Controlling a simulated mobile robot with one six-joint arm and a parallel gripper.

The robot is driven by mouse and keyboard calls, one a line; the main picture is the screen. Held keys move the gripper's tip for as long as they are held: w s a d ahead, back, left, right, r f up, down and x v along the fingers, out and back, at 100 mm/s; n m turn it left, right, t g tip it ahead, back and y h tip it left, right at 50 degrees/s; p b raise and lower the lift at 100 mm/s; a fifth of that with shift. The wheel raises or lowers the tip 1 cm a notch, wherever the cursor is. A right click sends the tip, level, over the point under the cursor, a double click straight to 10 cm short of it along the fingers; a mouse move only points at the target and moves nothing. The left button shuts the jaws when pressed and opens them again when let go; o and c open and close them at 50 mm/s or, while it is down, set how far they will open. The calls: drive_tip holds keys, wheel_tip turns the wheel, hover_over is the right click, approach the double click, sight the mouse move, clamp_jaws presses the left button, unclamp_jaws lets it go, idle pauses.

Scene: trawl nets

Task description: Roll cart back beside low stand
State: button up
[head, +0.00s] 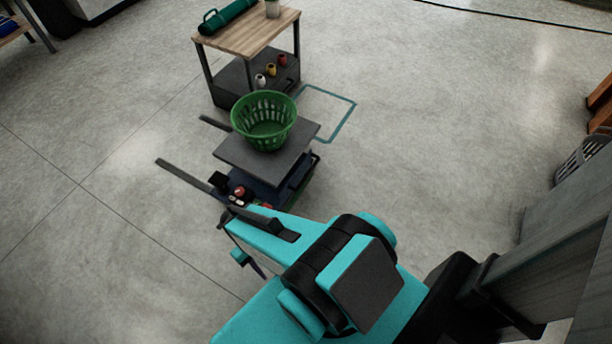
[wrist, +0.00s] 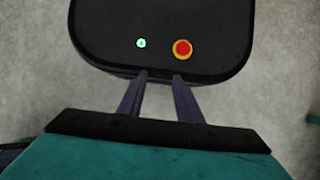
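The cart has a dark grey top (head: 240,158) and a dark blue lower body, and stands in front of the low stand in the head view. A green slatted basket (head: 264,120) sits upright on it. The low stand has a wooden top (head: 246,38) and a dark lower shelf. A teal outline (head: 347,119) lies on the floor right of the stand and beyond the cart. My gripper (wrist: 158,78) is open, its dark fingers apart with nothing seen between them. They point at a black panel (wrist: 110,35) with a green light and red button. I cannot tell whether they touch it.
A green roll (head: 230,15) lies on the stand top, and several small coloured items (head: 271,70) stand on its shelf. Two dark bars (head: 184,175) point left near the cart. A grey slatted basket (head: 580,158) is at far right. Floor to the left is clear.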

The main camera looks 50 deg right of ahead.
drive_tip(key=w+d+f+m+t+y+b, duration=0.1)
drive_tip(key=w+d+f+m+y+b, duration=0.15)
drive_tip(key=w+f+m+b, duration=0.35)
drive_tip(key=w+d+f+m+t+y+b, duration=0.1)
drive_tip(key=w+f+m+y+b, duration=0.2)
drive_tip(key=m, duration=0.6)
drive_tip(key=w+d+f+m+t+y+b, duration=0.2)
drive_tip(key=w+d+f+m+t+b, duration=0.15)
drive_tip(key=d+m, duration=0.3)
drive_tip(key=w+d+f+m+t+y+b, duration=0.2)
drive_tip(key=w+d+m+t+b, duration=0.15)
drive_tip(key=d+m, duration=0.35)
drive_tip(key=s+d+m+t+h+b, duration=0.1)
drive_tip(key=d+m+t+h+b, duration=0.1)
drive_tip(key=d+m+t+b, duration=0.2)
drive_tip(key=s+d+f+m+t+h+b, duration=0.1)
drive_tip(key=s+d+m+t+h+b, duration=0.1)
drive_tip(key=d+m, duration=0.9)
drive_tip(key=s+d+m+t+h+b, duration=0.1)
drive_tip(key=d+m+t+b, duration=0.4)
drive_tip(key=d, duration=1.2)
drive_tip(key=m+h, duration=0.1)
drive_tip(key=m, duration=0.2)
drive_tip(key=shift+s+d+f+t+b, duration=0.15)
drive_tip(key=shift+s+f+t+b, duration=0.2)
drive_tip(key=shift+s+t, duration=0.05)
drive_tip(key=shift+w, duration=0.1)
